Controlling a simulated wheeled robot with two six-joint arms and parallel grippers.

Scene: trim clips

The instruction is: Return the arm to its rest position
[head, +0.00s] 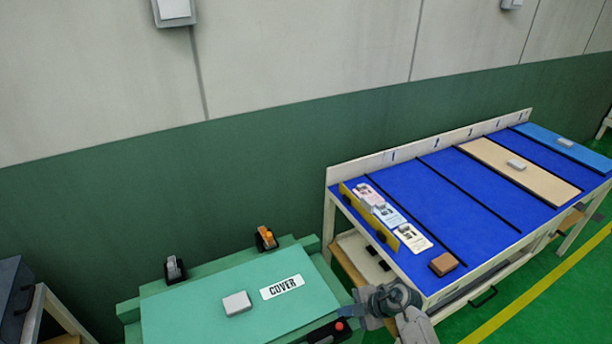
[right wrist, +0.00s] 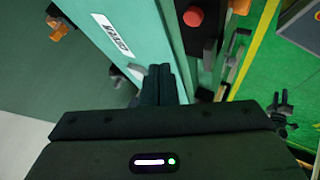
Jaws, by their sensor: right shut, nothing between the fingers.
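My right arm (head: 388,300) shows at the bottom of the head view, at the right corner of the green table (head: 180,318) and in front of the blue bench. In the right wrist view my right gripper (right wrist: 160,73) has its dark fingers together and empty. They are over the green panel (right wrist: 158,18), near its white COVER label (right wrist: 113,36). I cannot tell the exact gap between fingers and panel. My left gripper is in neither view.
A red button (head: 339,326) on a dark box stands close to my right arm; it also shows in the right wrist view (right wrist: 193,16). A small grey block (head: 237,303) lies on the green panel. The blue-topped bench (head: 455,185) holds clip cards (head: 385,212) and a brown block (head: 443,264).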

